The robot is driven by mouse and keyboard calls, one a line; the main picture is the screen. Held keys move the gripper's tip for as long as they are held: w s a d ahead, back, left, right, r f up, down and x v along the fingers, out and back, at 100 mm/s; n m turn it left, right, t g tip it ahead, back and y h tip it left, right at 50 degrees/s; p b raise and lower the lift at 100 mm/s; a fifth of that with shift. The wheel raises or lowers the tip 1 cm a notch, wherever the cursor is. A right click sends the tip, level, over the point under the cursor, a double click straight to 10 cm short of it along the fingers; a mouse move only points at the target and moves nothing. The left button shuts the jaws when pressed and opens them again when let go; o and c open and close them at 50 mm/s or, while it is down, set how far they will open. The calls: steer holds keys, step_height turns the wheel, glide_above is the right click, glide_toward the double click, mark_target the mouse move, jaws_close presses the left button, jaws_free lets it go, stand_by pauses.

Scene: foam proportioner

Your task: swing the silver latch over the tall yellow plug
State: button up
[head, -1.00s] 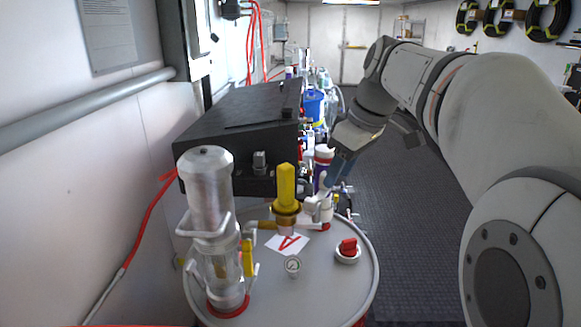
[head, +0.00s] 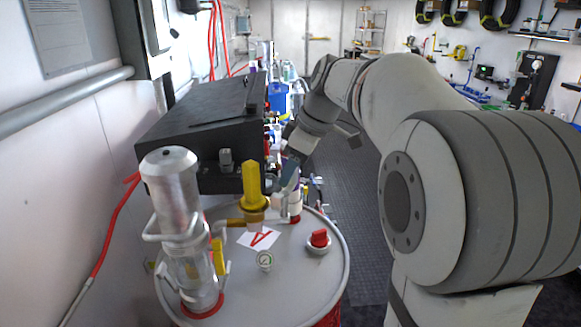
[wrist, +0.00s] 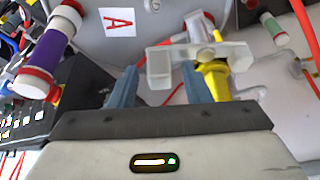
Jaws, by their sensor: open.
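The tall yellow plug (head: 252,190) stands upright on the grey drum lid, in a brass-coloured collar. In the wrist view the plug (wrist: 216,80) shows at the right finger, partly behind a pale silver bracket. That bracket, which looks like the silver latch (wrist: 160,62), lies across the opening in front of my fingertips. In the head view the latch (head: 281,202) is a small pale piece right of the plug. It is not over the plug. My gripper (wrist: 159,76) is open around the latch's near part; contact is unclear. It also shows in the head view (head: 286,186).
The drum lid (head: 295,275) carries a clear-and-metal cylinder (head: 180,220) at left, a red cap (head: 319,238), a gauge (head: 264,260) and a card marked A. A black box (head: 200,130) stands behind. A purple tube (wrist: 48,60) is left in the wrist view. Floor at right is clear.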

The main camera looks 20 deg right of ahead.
jaws_close()
stand_by(0.4)
steer(key=shift+d, duration=0.1)
steer(key=m+b, duration=0.1)
steer(key=s+d+m+t+h+b, duration=0.1)
steer(key=m, duration=0.1)
steer(key=shift+f, duration=0.1)
steer(key=shift+s+d+m+t+h+b, duration=0.15)
steer(key=shift+s+m+h+b, duration=0.5)
steer(key=shift+m, duration=1.15)
steer(key=shift+s+d+m+t+h+b, duration=0.15)
steer(key=shift+s+m+h+b, duration=0.45)
steer(key=shift+m, duration=1.2)
steer(key=shift+s+d+m+t+h+b, duration=0.15)
steer(key=shift+s+m+h+b, duration=0.45)
steer(key=shift+m, duration=1.2)
steer(key=shift+s, duration=0.25)
